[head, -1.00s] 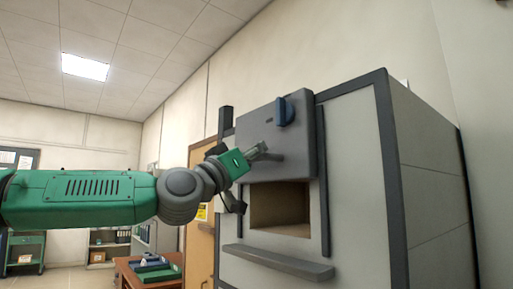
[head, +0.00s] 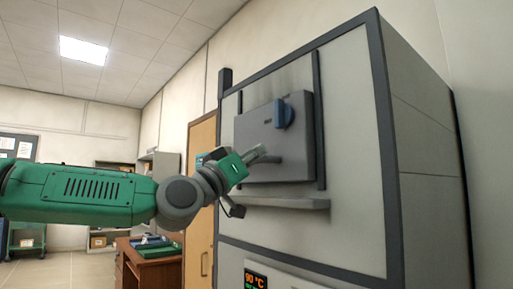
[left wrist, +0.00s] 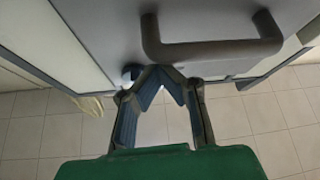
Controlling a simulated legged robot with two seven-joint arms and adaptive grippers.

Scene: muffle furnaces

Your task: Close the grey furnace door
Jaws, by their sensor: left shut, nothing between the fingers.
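My right gripper is in neither view.
The furnace body (head: 350,150) is a tall pale cabinet with dark edges. A lit temperature display (head: 257,281) is low on its front. A brown desk (head: 155,264) with green items stands behind my left arm. Open floor lies at far left.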

